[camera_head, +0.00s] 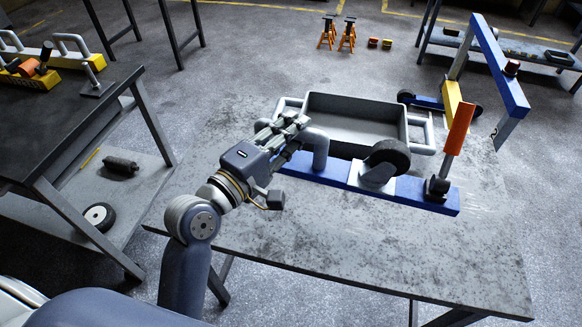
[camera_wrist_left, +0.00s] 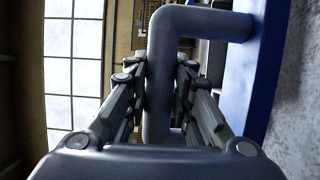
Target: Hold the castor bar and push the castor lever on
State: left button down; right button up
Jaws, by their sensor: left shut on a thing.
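The castor bar (camera_head: 335,172) is a long blue bar lying on the grey table, with a bent grey handle (camera_head: 320,146) toward its left end. A black castor wheel (camera_head: 388,156) sits on a pale bracket on the bar. A lever with an orange grip (camera_head: 460,129) stands tilted at the bar's right end; I take it as the castor lever. My left gripper (camera_head: 297,127) is shut on the grey handle. In the left wrist view, the handle (camera_wrist_left: 160,90) runs between the fingers of my left gripper (camera_wrist_left: 158,80). My right gripper is out of view.
A grey tray (camera_head: 358,108) with side handles stands behind the bar. A raised blue arm (camera_head: 497,65) with a yellow part rises at the right. A dark table (camera_head: 70,115) stands left. The table's front (camera_head: 350,240) is clear.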

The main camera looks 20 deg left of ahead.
pick_arm(q)
jog(key=w+a+r, duration=0.2)
jog(key=w+r, duration=0.2)
jog(key=r, duration=0.2)
notch_tip(320, 180, down, 20)
jog(key=shift+a+r+n+t+y, duration=0.2)
jog(key=shift+r+n+t+y, duration=0.1)
jog(key=shift+n+y, duration=0.1)
dwell(1.8)
jog(key=shift+f, duration=0.25)
dwell(0.8)
jog(key=shift+f, duration=0.3)
jog(key=shift+s+f, duration=0.15)
jog(key=shift+f, duration=0.2)
